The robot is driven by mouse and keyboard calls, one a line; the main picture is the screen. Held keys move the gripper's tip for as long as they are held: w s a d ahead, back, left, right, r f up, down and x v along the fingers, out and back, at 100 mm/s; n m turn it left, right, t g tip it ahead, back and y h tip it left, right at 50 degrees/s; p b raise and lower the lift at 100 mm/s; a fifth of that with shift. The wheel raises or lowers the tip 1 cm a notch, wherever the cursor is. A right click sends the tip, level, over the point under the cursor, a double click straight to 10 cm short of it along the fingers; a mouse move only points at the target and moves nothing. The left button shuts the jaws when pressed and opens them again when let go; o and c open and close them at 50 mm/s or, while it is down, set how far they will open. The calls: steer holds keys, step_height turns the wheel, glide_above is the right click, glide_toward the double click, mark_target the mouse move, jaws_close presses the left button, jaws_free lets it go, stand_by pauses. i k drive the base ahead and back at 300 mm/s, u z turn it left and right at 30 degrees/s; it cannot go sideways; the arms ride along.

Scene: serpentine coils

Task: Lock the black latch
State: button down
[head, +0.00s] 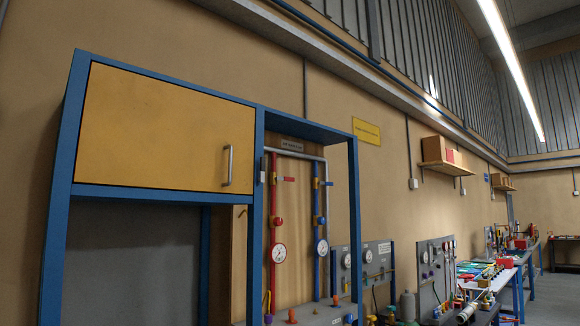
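I cannot clearly make out a black latch. A small dark and grey fitting (262,172) sits on the blue upright beside the yellow cabinet door, too small to tell what it is. The yellow door (160,130) is flush in its blue frame and looks closed. It has a vertical metal handle (227,166) near its lower right corner. My gripper is not in view.
Right of the door is a bay with red pipe (273,240), blue pipe (317,265), valves and gauges. Grey gauge panels (375,260) stand farther right. Beyond is a cluttered blue-legged bench (505,275). A dark open recess (135,260) lies below the door.

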mark_target(262, 160)
steer(key=z, duration=0.55)
steer(key=i, duration=0.85)
steer(key=u, duration=0.55)
